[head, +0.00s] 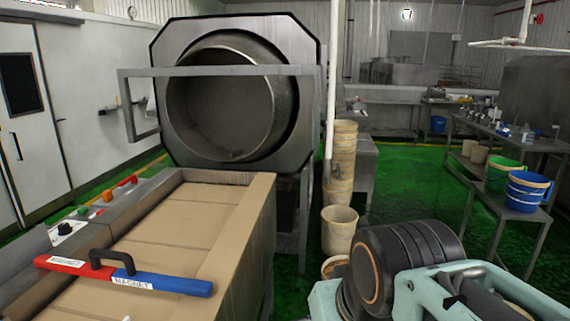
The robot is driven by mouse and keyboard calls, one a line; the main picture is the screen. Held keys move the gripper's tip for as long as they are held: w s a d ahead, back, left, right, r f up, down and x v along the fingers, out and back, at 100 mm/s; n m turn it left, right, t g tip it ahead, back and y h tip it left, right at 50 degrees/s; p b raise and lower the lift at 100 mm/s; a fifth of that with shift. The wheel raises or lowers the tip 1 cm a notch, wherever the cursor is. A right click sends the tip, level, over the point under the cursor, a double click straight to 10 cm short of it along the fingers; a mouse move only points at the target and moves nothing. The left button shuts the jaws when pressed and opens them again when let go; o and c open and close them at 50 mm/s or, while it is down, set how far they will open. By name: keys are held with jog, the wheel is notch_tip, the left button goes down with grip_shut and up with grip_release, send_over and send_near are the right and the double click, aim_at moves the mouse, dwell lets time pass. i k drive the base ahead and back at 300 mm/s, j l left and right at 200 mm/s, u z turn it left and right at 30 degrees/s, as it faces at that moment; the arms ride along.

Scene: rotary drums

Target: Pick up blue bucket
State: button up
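A blue bucket (527,191) with a pale yellowish band stands upright at the right, on the low shelf of a metal table. A green bucket (500,174) of similar shape stands just left of it, close beside it. A second, smaller-looking blue bucket (438,124) shows far off under a back table. My pale teal arm fills the bottom right corner, nearer to the camera than the buckets. Its links show, but I cannot see my gripper's fingers.
A big steel drum (228,95) and a brown-topped machine (165,235) with a red and blue magnet bar (122,275) take the left and middle. Stacked beige buckets (340,160) stand beside the drum. Green floor (415,185) is clear between them and the right table (505,135).

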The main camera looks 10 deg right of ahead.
aim_at(525, 191)
jog(key=z, duration=1.8)
